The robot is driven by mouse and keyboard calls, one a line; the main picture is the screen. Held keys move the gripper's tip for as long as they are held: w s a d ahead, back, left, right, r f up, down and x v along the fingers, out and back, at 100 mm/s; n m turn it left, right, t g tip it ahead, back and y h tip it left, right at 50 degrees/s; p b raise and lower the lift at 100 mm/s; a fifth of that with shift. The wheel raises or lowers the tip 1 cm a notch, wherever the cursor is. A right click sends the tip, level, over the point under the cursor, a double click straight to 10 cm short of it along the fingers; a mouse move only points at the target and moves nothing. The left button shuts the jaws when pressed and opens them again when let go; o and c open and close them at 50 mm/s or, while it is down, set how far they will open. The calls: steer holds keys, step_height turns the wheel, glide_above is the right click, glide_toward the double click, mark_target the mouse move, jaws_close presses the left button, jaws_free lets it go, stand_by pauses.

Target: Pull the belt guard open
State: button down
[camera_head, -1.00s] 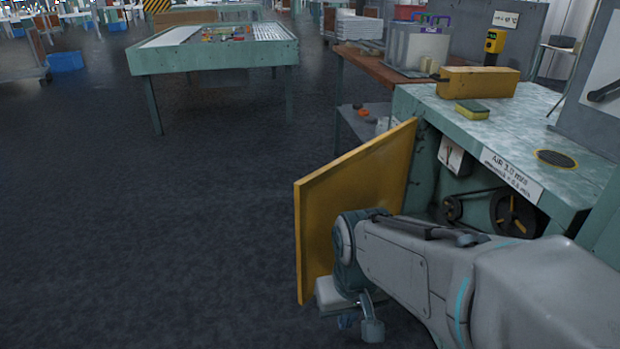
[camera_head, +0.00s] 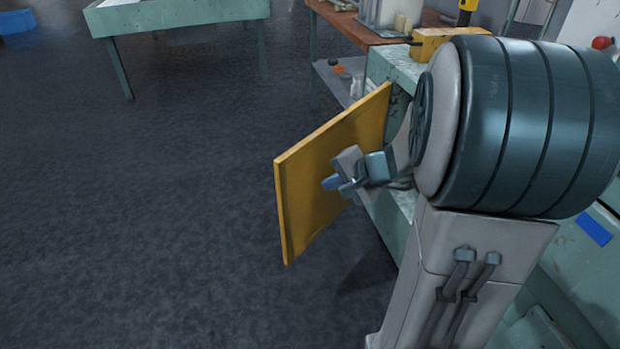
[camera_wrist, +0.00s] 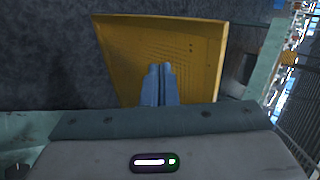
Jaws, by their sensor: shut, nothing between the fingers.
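The belt guard (camera_head: 322,180) is a flat yellow panel that stands swung out from the green bench (camera_head: 390,66), with its inner face towards my arm. My gripper (camera_head: 332,183) is in front of that inner face, near its middle. In the wrist view the guard (camera_wrist: 185,50) fills the upper middle, and the two blue fingers (camera_wrist: 158,70) are together, pointing at it, with nothing between them. I cannot tell whether the fingertips touch the panel. My arm hides the belt, the pulleys and most of the bench.
A wooden table (camera_head: 360,28) with a lower shelf stands behind the guard. A yellow block (camera_head: 445,42) sits on the bench top. A green table (camera_head: 170,14) is at the back left. The dark floor (camera_head: 150,200) left of the guard is clear.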

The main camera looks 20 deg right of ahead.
steer(key=b, duration=0.2)
glide_toward(288, 186)
step_height(288, 186, down, 4)
steer(key=shift+w+a, duration=1.05)
steer(key=shift+w, duration=0.15)
steer(key=shift+w+a, duration=0.3)
steer(key=shift+w, duration=0.15)
steer(key=shift+w, duration=0.1)
